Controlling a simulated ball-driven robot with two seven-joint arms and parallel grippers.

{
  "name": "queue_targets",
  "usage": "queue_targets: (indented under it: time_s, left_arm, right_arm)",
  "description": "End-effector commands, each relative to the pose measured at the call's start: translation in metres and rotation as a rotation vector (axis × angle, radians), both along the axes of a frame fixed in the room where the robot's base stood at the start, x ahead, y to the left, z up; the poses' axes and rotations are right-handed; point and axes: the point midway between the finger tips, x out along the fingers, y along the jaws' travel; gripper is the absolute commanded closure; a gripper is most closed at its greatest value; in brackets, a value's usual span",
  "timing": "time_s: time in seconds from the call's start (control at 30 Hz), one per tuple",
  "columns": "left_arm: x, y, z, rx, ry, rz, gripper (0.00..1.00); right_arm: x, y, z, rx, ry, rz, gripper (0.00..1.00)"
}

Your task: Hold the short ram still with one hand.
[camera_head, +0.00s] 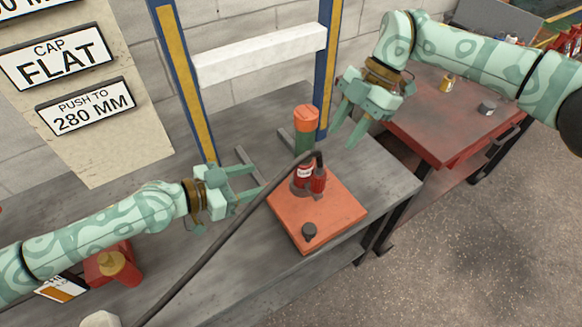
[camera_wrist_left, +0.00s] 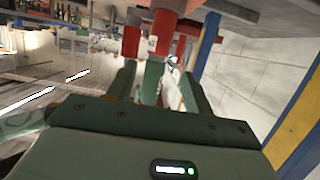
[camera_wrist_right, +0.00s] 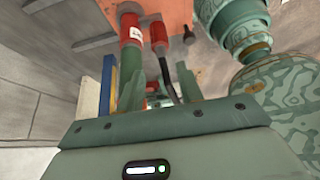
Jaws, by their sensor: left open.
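The short ram stands upright on an orange-red plate (camera_head: 330,205), with an orange top (camera_head: 305,118), a green body (camera_head: 303,143) and a red lower part with a white label (camera_head: 304,172). My left gripper (camera_head: 255,180) is open and empty, left of the ram and apart from it. The ram's green part (camera_wrist_left: 152,82) shows between its fingers in the left wrist view. My right gripper (camera_head: 345,139) is open and empty, up and right of the ram. The ram's labelled part (camera_wrist_right: 131,27) shows in the right wrist view; its lower part there is partly hidden.
A dark hose (camera_head: 225,245) crosses the bench to a red coupling (camera_head: 319,182) beside the ram. A black knob (camera_head: 309,230) sits on the plate. Blue-yellow posts with a white crossbar (camera_head: 260,56) stand behind. A red table (camera_head: 450,135) is at right.

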Motion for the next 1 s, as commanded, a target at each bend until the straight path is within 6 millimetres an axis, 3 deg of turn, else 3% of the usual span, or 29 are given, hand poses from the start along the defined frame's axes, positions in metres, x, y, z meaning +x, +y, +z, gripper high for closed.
queue_targets:
  time_s: [0.3,0.5,0.7,0.97,1.0]
  left_arm:
    - [0.043,-0.06,-0.022,-0.003,0.0,0.001,0.48]
    - [0.063,-0.086,-0.032,-0.002,-0.001,0.001,0.48]
    - [0.071,-0.098,-0.037,-0.001,-0.001,0.001,0.48]
    - [0.072,-0.099,-0.037,-0.001,-0.001,0.001,0.48]
    - [0.072,-0.099,-0.037,-0.001,-0.001,0.001,0.54]
  right_arm:
    - [0.0,0.0,0.0,0.0,0.0,0.0,0.64]
    - [0.0,0.0,0.0,0.0,0.0,0.0,0.64]
    - [0.0,0.0,0.0,0.0,0.0,0.0,0.64]
    - [0.0,0.0,0.0,0.0,0.0,0.0,0.64]
    - [0.0,0.0,0.0,0.0,0.0,0.0,0.64]
